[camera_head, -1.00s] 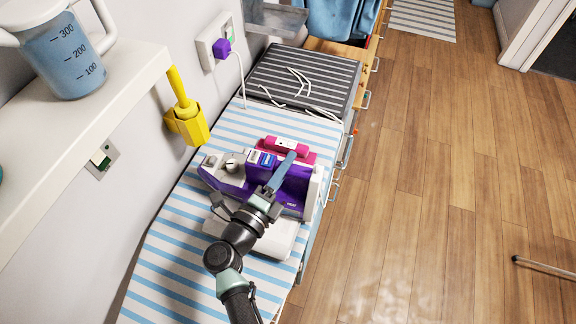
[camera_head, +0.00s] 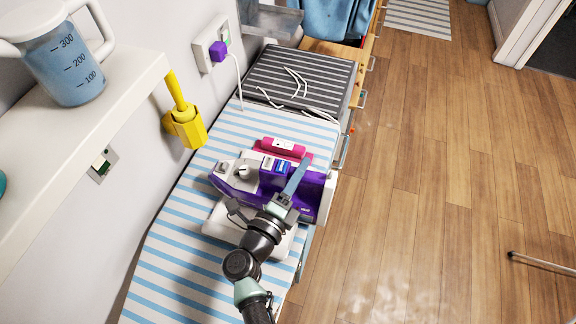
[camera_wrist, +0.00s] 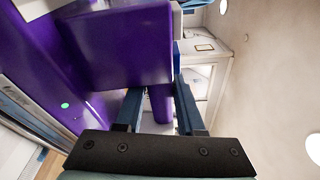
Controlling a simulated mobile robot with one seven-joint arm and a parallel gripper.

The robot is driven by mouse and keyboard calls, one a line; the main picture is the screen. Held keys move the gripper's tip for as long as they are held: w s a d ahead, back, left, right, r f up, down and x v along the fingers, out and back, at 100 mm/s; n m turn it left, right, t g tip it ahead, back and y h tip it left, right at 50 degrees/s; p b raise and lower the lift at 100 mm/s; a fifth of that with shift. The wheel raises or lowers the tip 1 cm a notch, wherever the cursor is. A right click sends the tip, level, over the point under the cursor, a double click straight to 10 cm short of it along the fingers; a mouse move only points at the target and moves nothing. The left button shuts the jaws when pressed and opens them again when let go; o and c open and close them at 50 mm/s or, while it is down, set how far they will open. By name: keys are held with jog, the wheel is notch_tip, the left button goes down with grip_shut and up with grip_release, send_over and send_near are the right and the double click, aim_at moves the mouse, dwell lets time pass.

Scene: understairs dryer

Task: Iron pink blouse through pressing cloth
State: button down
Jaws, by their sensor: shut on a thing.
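A purple and white iron (camera_head: 318,200) is over the striped ironing surface (camera_head: 180,245). My gripper (camera_head: 296,178) is shut on its purple handle, which also shows between the two fingers in the wrist view (camera_wrist: 158,102). A pink bundle with a white label (camera_head: 283,146) lies just behind the iron and is partly hidden by it; I cannot tell if it is the blouse. A white slab-like piece (camera_head: 222,224) lies below and in front of the iron, partly covered by my arm. I cannot make out a pressing cloth.
A dark ribbed board (camera_head: 305,70) with loose white cord lies beyond the striped surface. A purple plug (camera_head: 218,51) sits in the wall socket. A yellow holder (camera_head: 187,126) hangs at the left wall. A shelf bears a measuring jug (camera_head: 65,60). The wooden floor at right is mostly clear.

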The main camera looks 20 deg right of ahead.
aim_at(279, 179)
jog(key=shift+s+d+r, duration=0.1)
jog(key=shift+s+d, duration=0.05)
jog(key=shift+d, duration=0.1)
jog(key=shift+s+d, duration=0.25)
jog(key=shift+d, duration=0.15)
jog(key=shift+p+v, duration=0.9)
jog(key=shift+v, duration=1.6)
jog(key=shift+s+d, duration=0.15)
jog(key=shift+w+a+b, duration=0.2)
jog(key=shift+w+a, duration=0.25)
jog(key=shift+a, duration=0.25)
jog(key=shift+w+a+b, duration=0.2)
jog(key=shift+w+a, duration=0.25)
jog(key=shift+a, duration=0.3)
jog(key=shift+w+a+b, duration=0.2)
jog(key=shift+w+a, duration=0.3)
jog(key=shift+a, duration=0.2)
